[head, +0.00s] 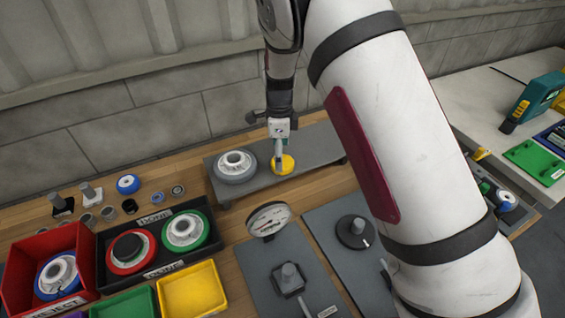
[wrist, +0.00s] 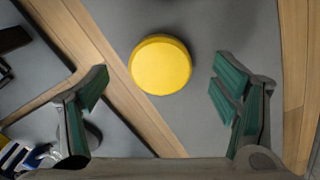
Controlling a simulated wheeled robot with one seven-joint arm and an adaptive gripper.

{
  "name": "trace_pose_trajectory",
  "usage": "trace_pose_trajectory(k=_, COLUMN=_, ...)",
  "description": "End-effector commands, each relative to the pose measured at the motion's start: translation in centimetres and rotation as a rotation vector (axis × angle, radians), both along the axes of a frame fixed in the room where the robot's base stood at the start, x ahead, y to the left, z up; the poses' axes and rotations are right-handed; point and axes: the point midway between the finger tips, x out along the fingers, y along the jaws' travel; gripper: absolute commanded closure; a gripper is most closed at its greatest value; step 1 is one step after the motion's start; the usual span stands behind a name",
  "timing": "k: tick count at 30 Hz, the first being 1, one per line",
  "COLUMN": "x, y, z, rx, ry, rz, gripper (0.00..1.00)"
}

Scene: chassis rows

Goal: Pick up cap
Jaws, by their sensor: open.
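A round yellow cap (head: 287,165) lies on a raised grey plate (head: 315,148) at the back of the wooden bench. In the wrist view the yellow cap (wrist: 160,65) is a plain disc on the grey surface, beyond the fingertips and between them from side to side. My gripper (wrist: 161,85) is open with nothing between its green-padded fingers. In the head view my gripper (head: 279,158) points down just above or at the cap and covers part of it. I cannot tell there whether it touches.
A grey and white wheel-like part (head: 236,166) stands left of the cap on the same plate. A black DONE tray (head: 215,243), a red REJECT bin (head: 22,265) and a yellow bin (head: 192,291) are at front left.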

Motion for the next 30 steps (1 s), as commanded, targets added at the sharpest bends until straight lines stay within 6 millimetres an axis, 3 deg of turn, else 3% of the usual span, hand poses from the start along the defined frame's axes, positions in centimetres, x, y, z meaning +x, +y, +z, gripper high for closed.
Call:
trace_pose_trajectory(k=6, x=0.0, y=-0.2, z=-2.5, rx=-0.001, ry=0.001, rz=-0.001, gripper=0.19)
trace_pose_trajectory(k=14, x=0.0, y=-0.1, z=-2.9, rx=0.0, ry=-0.001, rz=0.0, gripper=0.19)
trace_pose_trajectory(k=21, x=0.0, y=-0.1, z=-2.8, rx=0.0, ry=0.0, rz=0.0, gripper=0.65)
trace_pose_trajectory(k=30, x=0.0, y=-0.1, z=-2.7, rx=0.0, ry=-0.001, rz=0.0, gripper=0.65)
